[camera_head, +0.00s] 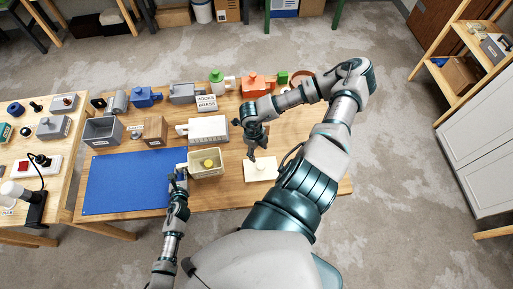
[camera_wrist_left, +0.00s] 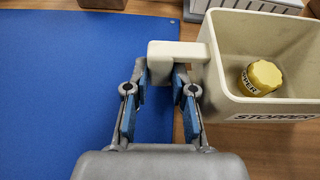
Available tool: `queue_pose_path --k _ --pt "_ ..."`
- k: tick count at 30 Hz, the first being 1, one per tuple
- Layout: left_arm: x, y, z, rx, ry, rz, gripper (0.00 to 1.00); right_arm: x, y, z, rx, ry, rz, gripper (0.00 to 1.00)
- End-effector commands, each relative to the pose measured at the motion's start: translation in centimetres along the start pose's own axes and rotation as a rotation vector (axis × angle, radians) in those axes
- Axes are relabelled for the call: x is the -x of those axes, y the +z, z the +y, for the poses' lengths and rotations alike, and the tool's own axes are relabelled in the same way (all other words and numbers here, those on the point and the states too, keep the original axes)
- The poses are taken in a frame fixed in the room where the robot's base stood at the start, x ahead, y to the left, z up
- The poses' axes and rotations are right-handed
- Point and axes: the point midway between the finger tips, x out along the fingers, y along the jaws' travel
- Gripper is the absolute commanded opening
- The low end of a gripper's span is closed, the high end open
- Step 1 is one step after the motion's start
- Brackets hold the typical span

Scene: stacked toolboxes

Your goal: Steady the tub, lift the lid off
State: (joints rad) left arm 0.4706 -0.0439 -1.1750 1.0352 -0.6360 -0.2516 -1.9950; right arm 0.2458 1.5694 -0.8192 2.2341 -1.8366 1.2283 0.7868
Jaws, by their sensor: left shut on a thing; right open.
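The cream tub (camera_head: 206,172) stands on the wooden table and is uncovered at the top. It also shows in the left wrist view (camera_wrist_left: 222,78), with a "STOPPER" label on its side and a yellow stopper (camera_wrist_left: 262,77) inside. My left gripper (camera_head: 180,176) is shut on the tub's handle (camera_wrist_left: 176,50) at its left side. The pale flat lid (camera_head: 262,174) lies on the table to the right of the tub, apart from it. My right gripper (camera_head: 251,156) is open, with its fingers pointing down at the lid's upper left; whether they touch it I cannot tell.
A blue mat (camera_head: 130,184) covers the table left of the tub. A whitish ribbed box (camera_head: 208,128) stands just behind the tub. Grey, blue and orange toolboxes line the back, with a "HOOKS BRASS" sign (camera_head: 207,103). Bare wood lies around the lid.

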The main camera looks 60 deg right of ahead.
Motion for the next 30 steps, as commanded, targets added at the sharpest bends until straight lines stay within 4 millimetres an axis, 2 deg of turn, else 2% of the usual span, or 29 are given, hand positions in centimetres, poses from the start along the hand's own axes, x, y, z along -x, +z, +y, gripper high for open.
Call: queue_pose_path --k 2,3,5,6,16,20,23,30 --pt "0.0 -0.4 0.1 -0.001 0.003 0.006 0.0 0.0 0.0 0.0 0.0 0.0 0.0 0.61" --pt "0.0 -0.4 0.1 -0.001 0.003 0.006 0.34 -0.1 0.0 0.0 0.0 0.0 0.0 0.61" --pt "0.0 -0.3 0.1 -0.001 0.002 0.005 0.49 -0.1 0.0 0.0 0.0 0.0 0.0 0.61" --pt "0.0 -0.3 0.1 -0.001 0.002 0.005 0.54 -0.1 0.0 0.0 0.0 0.0 0.0 0.61" --pt "0.2 -0.2 0.0 -0.002 0.001 0.003 0.54 -0.1 -0.1 0.0 0.0 0.0 -0.001 0.61" --pt "1.0 -0.1 0.2 -0.003 0.002 -0.001 0.54 0.0 -0.1 0.0 0.0 0.0 0.0 0.61" --pt "2.4 -0.1 0.2 -0.004 0.002 -0.001 0.54 0.0 -0.1 0.0 0.0 0.0 -0.001 0.61" --pt "7.2 -0.2 0.1 -0.002 0.0 0.001 0.54 0.0 -0.1 0.1 0.0 -0.001 -0.001 0.61"
